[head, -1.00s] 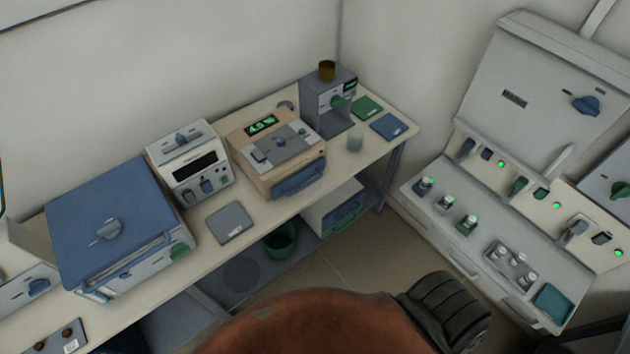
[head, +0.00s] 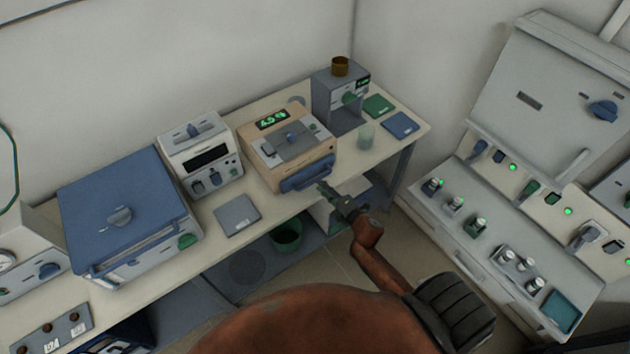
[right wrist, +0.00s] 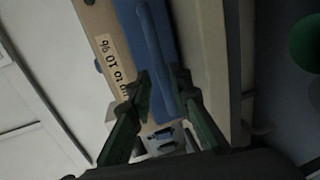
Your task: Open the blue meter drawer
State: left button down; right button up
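A tan meter box (head: 262,155) with green lit digits stands on the bench in the head view, with a blue drawer front (head: 308,175) low on its front face. The drawer looks shut. In the right wrist view the blue drawer front (right wrist: 130,30) has a long raised blue handle (right wrist: 160,50). My right gripper (head: 326,190) is close in front of the drawer's lower edge. In the right wrist view its two green fingers (right wrist: 164,82) are apart, near the end of the handle; I cannot tell whether they touch it. My left gripper is not in view.
A grey coffee-machine-like unit (head: 330,105) stands right of the meter box, and a white instrument (head: 200,155) and a blue-lidded box (head: 120,205) stand left. A grey pad (head: 237,215) lies on the bench. Below are a green bin (head: 287,237) and a white drawer unit (head: 325,212).

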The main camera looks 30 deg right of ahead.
jog(key=x, duration=0.5)
jog(key=shift+f, duration=0.1)
jog(key=shift+c, duration=0.6)
grip_shut()
